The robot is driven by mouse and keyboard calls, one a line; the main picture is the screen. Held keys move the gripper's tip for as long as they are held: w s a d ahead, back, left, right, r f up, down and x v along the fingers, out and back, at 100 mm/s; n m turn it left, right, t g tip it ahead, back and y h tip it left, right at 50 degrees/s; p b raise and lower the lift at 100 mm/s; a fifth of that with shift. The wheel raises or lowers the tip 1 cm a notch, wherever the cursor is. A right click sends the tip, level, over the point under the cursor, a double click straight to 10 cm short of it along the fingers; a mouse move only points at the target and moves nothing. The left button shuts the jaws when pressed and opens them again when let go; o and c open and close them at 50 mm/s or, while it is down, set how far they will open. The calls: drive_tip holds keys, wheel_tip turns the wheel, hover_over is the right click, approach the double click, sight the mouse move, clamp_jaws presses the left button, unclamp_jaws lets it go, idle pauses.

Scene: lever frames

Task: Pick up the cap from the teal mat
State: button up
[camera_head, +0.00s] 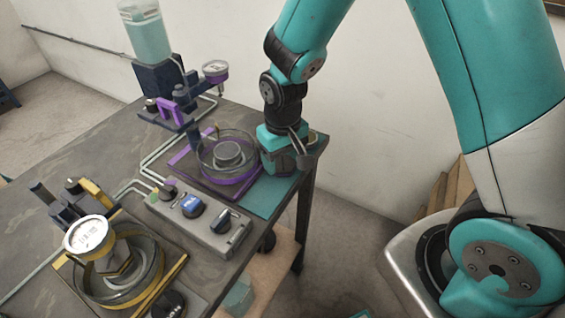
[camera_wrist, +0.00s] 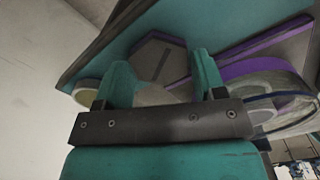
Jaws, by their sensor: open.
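The teal mat (camera_head: 262,197) lies at the right end of the dark table, beside the purple-trimmed station. In the wrist view the mat (camera_wrist: 110,62) fills the upper middle. In the head view my gripper (camera_head: 284,166) is low over the mat and mostly hides the cap.
The purple-trimmed station with a round glass-walled dish (camera_head: 228,155) stands close left of my gripper. A control box with knobs (camera_head: 198,217) and a yellow-trimmed station (camera_head: 115,270) are nearer. A pale ring-like object (camera_wrist: 88,92) shows left of the fingers in the wrist view.

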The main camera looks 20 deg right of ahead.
drive_tip(key=shift+f, duration=0.4)
drive_tip(key=c, duration=0.7)
drive_tip(key=shift+r, duration=0.15)
drive_tip(key=shift+c, duration=0.2)
